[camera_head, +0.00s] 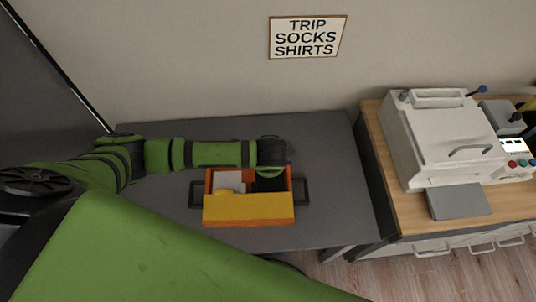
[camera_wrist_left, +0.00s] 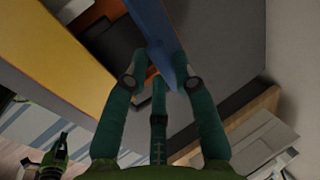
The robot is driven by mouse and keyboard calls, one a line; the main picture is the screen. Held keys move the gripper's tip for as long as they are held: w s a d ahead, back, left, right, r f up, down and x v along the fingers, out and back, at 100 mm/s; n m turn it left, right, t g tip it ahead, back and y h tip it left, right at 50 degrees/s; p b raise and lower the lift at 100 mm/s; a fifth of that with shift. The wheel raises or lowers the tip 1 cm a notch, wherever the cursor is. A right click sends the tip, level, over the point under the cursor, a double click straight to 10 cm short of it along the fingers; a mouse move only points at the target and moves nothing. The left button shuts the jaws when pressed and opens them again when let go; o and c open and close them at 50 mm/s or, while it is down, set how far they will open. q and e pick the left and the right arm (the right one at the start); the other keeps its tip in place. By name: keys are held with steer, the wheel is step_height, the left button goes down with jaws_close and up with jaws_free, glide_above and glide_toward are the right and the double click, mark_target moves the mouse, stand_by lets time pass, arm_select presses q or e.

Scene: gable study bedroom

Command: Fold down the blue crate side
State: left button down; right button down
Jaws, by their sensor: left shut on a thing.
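The crate (camera_head: 249,222) stands on the grey table in the head view, with a yellow near side and orange-red end walls. My left gripper reaches over its far side from the left and hides much of that side. In the left wrist view, the blue crate side (camera_wrist_left: 152,22) runs down between the fingers of my left gripper (camera_wrist_left: 162,80), which is shut on its edge. The yellow side (camera_wrist_left: 62,45) shows beyond. No blue side can be made out in the head view.
The grey table (camera_head: 335,150) has free room right of the crate. A white machine (camera_head: 440,135) stands on the wooden cabinet at right.

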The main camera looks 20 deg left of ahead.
arm_select(q)
steer(key=shift+s+d+f, duration=0.1)
steer(key=shift+s+f, duration=0.45)
steer(key=c, duration=1)
jaws_free()
steer(key=shift+w, duration=0.1)
steer(key=shift+c, duration=0.2)
steer(key=v, duration=1.2)
steer(key=shift+w, duration=0.4)
steer(key=shift+r, duration=0.1)
